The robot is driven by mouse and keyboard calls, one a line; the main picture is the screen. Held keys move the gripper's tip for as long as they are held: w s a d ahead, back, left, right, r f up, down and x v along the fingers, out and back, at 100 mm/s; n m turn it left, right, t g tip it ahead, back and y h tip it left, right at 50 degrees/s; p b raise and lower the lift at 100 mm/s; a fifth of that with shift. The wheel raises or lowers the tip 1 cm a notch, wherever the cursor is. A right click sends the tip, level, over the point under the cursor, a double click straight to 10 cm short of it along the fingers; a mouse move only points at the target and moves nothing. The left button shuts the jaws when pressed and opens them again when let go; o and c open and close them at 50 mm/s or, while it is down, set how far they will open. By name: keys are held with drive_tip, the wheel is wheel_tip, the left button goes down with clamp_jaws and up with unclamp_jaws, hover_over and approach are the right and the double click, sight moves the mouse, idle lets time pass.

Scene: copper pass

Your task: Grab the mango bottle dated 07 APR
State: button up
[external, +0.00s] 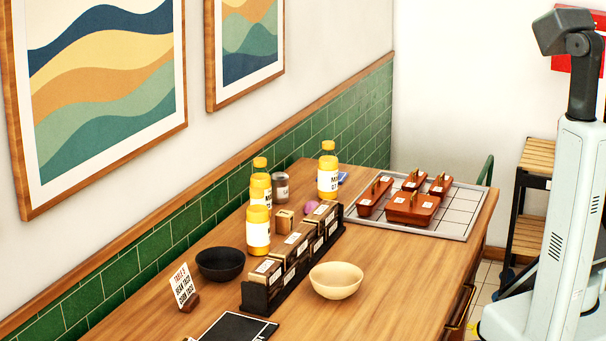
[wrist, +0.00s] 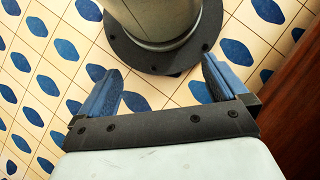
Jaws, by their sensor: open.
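Several yellow bottles with white labels stand on the wooden table in the external view. One (external: 258,231) is nearest the camera, just left of the dark rack. A second bottle (external: 261,188) stands behind it, and a third (external: 260,163) is mostly hidden behind that one. Another bottle (external: 327,178) stands apart to the right, by the rack's far end. The labels' dates are too small to read. My gripper (wrist: 161,72) is open and empty in the wrist view, above a tiled floor and far from any bottle. It does not show in the external view.
A dark rack of boxes (external: 262,295) stands between a black bowl (external: 220,263) and a cream bowl (external: 336,280). A small sign (external: 184,287) stands at left. A tray (external: 455,229) with brown containers is at the far right. The table's front right is clear.

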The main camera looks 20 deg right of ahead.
drive_tip(key=shift+c, duration=0.8)
